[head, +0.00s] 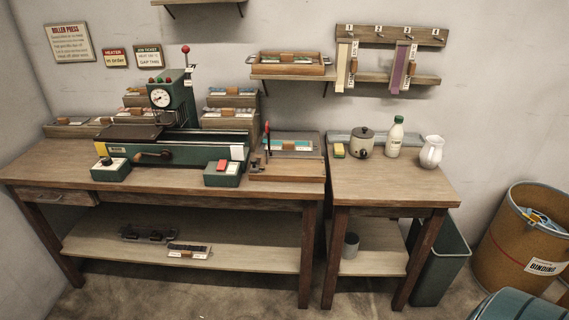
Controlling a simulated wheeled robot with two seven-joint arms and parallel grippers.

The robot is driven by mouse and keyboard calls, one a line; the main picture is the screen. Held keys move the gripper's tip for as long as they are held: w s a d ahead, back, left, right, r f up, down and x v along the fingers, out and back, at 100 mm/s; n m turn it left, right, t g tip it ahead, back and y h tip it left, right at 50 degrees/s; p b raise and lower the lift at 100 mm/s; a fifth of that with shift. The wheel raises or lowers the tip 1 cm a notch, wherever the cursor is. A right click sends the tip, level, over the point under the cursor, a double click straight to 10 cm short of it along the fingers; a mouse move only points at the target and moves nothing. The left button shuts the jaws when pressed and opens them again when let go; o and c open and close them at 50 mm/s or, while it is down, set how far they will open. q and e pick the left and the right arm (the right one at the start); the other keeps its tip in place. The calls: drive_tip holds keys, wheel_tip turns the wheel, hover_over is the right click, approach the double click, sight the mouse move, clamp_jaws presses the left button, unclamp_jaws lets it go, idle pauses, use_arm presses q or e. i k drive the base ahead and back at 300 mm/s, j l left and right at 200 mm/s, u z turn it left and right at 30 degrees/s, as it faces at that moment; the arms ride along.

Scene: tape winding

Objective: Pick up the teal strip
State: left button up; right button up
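Several teal pieces show in the head view, and I cannot tell which one is the teal strip. A flat teal piece (294,146) lies at the back of the wooden cutting fixture (285,172), right of the green press. Smaller teal pieces show in the stepped wooden boxes behind the press, in the upper box (231,92) and the lower box (229,112). Labels and wooden parts partly cover them. Neither of my grippers is in view.
The green roller press (175,146) fills the middle of the long bench (50,160). A pot (361,143), a bottle (395,137) and a white jug (431,152) stand on the side table (385,187). A bin (438,262) and drum (522,240) are at right.

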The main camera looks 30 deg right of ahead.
sight(276, 145)
drive_tip(key=i+l+u, duration=0.2)
drive_tip(key=l, duration=0.55)
drive_tip(key=l+u, duration=0.2)
drive_tip(key=l, duration=0.55)
